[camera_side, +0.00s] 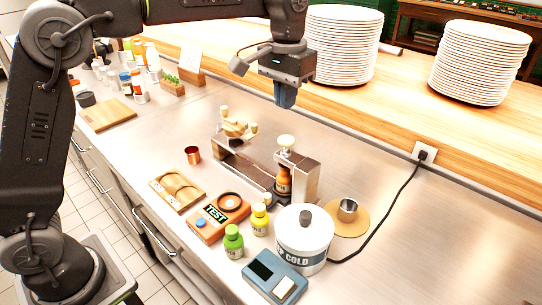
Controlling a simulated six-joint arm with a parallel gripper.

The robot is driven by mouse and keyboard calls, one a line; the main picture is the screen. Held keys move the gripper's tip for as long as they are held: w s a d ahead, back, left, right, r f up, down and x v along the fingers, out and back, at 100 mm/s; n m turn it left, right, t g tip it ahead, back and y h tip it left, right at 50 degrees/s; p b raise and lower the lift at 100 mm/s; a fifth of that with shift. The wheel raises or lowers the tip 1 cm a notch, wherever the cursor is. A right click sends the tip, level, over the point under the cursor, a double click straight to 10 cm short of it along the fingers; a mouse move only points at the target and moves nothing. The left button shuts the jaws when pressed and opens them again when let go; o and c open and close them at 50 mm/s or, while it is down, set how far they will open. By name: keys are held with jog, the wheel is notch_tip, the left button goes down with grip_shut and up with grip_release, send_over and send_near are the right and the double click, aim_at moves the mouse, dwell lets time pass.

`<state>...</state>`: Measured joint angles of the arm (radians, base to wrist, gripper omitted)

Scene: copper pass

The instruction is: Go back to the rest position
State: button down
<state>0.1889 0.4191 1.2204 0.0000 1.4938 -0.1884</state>
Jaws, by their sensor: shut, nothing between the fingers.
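My gripper (285,97) points down from the wrist at the upper middle of the side view. It is shut and empty, in the air above the counter's back part. A steel stand (303,175) with an orange bottle (283,180) in it is below and in front of it. None of the counter's things touches my gripper.
Two tall plate stacks (343,45) (480,62) stand on the wooden shelf (400,92) near my wrist. A copper cup (192,155), wooden tray (177,192), orange tester (218,216), small bottles (233,242), white COLD tub (303,240) and blue device (274,277) crowd the counter.

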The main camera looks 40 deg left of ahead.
jog(key=s+a+r+t, duration=0.15)
jog(key=s+a, duration=0.25)
jog(key=s, duration=0.5)
jog(key=s+a+t, duration=0.3)
jog(key=s, duration=0.6)
jog(key=s+a+f+t, duration=0.1)
jog(key=s+a+f, duration=0.1)
jog(key=s+f, duration=0.3)
jog(key=s, duration=0.2)
jog(key=shift+s+f, duration=0.4)
